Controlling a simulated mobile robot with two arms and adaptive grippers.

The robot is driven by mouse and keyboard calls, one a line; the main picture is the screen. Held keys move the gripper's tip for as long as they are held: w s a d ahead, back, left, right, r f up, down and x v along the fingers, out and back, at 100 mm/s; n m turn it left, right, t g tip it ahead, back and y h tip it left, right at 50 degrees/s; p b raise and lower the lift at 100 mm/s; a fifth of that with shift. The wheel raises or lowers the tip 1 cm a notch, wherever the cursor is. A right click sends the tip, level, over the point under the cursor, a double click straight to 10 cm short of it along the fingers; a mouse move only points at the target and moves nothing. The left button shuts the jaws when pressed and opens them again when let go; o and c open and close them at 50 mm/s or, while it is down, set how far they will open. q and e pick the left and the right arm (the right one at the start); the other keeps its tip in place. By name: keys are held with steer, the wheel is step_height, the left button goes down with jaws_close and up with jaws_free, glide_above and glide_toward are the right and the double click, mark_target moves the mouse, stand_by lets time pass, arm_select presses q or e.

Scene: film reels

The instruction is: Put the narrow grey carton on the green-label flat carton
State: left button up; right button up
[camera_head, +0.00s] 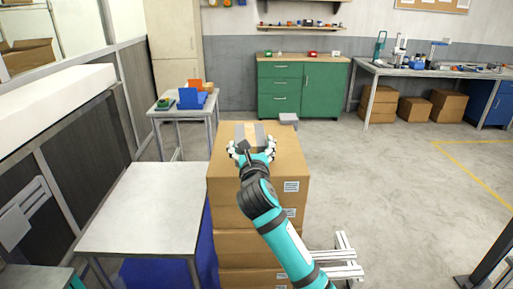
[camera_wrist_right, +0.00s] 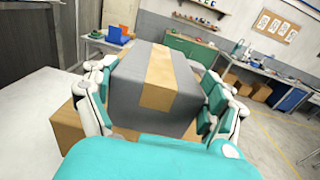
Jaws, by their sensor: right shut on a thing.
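The narrow grey carton (camera_wrist_right: 186,98), with a tan tape strip along its top, sits between the fingers of my right gripper (camera_wrist_right: 162,100). It also shows in the head view (camera_head: 260,134), over the far part of the top brown carton of a stack. My right gripper (camera_head: 252,150) is shut on it. I cannot tell whether its underside touches the brown carton (camera_head: 282,168). That brown carton has a white label (camera_head: 291,186) on its front. I cannot make out a green label on any carton. My left gripper is not in view.
A pale table (camera_head: 145,205) stands left of the stack. A small table (camera_head: 180,112) with blue and orange bins (camera_head: 195,96) is behind it. A green cabinet (camera_head: 300,88) stands by the wall. Open floor (camera_head: 390,160) lies to the right.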

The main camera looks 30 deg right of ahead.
mark_target(257, 134)
steer(key=s+d+v, duration=0.1)
steer(key=v, duration=0.7)
steer(key=shift+h, duration=0.3)
steer(key=x, duration=0.5)
steer(key=p+x, duration=0.1)
steer(key=x, duration=0.4)
steer(key=f+p+x, duration=0.1)
steer(key=x, duration=0.5)
steer(key=shift+d, duration=0.3)
steer(key=shift+w+f, duration=0.1)
step_height(257, 134, down, 3)
steer(key=shift+f+p, duration=0.2)
steer(key=shift+p, duration=0.25)
steer(key=shift+f, duration=0.2)
steer(key=o, duration=1.3)
steer(key=shift+c, duration=0.2)
